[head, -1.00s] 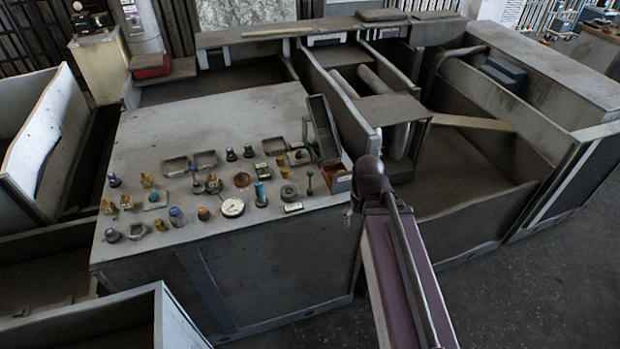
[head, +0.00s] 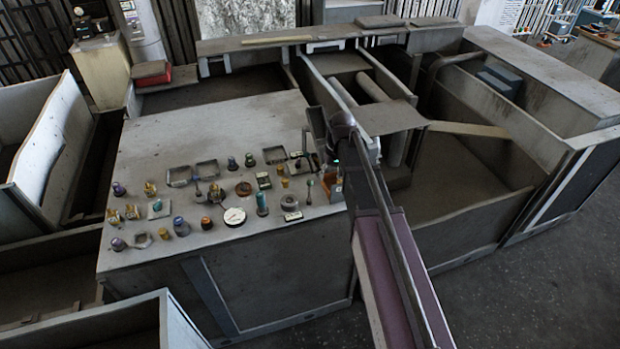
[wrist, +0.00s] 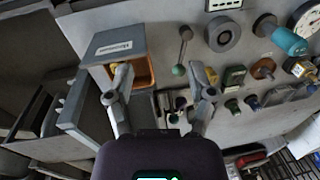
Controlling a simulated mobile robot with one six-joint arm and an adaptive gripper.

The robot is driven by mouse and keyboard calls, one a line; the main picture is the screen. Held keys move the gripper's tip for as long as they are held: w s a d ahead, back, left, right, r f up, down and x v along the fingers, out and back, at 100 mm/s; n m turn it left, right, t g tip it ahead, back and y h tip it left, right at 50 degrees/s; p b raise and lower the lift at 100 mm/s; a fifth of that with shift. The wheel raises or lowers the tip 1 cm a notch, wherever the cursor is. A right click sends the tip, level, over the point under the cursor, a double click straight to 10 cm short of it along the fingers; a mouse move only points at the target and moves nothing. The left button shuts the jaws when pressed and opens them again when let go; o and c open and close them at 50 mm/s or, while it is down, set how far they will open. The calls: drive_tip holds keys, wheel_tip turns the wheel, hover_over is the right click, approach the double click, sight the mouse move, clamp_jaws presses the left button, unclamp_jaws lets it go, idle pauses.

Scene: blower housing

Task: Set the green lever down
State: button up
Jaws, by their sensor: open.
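The green lever (wrist: 180,70) shows in the wrist view as a green ball on a thin grey rod with a small grey end, at the worktop. In the head view what looks like the same lever (head: 309,192) is small, near the right edge of the worktop (head: 220,125). My gripper (wrist: 160,77) is open in the wrist view. The green ball shows between its fingertips, closer to the right finger; I cannot tell any contact. In the head view my gripper is mostly hidden behind my arm.
An orange box with a grey labelled top (wrist: 118,45) stands beside the left finger. A grey ring (wrist: 223,34) and a teal cylinder (wrist: 289,41) lie to the right. Several small parts and a white dial (head: 234,216) crowd the worktop; its back is clear.

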wheel_tip(320, 180, up, 2)
drive_tip(key=r+n+p, duration=0.1)
drive_tip(key=p, duration=0.1)
hover_over(310, 183)
drive_tip(key=w+d, duration=0.2)
drive_tip(key=d, duration=0.1)
drive_tip(key=shift+s+a+f+y, duration=0.2)
drive_tip(key=shift+f+y, duration=0.1)
drive_tip(key=shift+y, duration=0.1)
drive_tip(key=shift+f+b, duration=0.1)
drive_tip(key=shift+b, duration=0.3)
drive_tip(key=a+f+b, duration=0.1)
drive_tip(key=f+b, duration=0.7)
drive_tip(key=f, duration=0.1)
drive_tip(key=a+f+b, duration=0.1)
drive_tip(key=f+b, duration=0.3)
drive_tip(key=b, duration=0.1)
drive_tip(key=shift+s+a+f, duration=0.15)
drive_tip(key=shift+s+a, duration=0.15)
clamp_jaws()
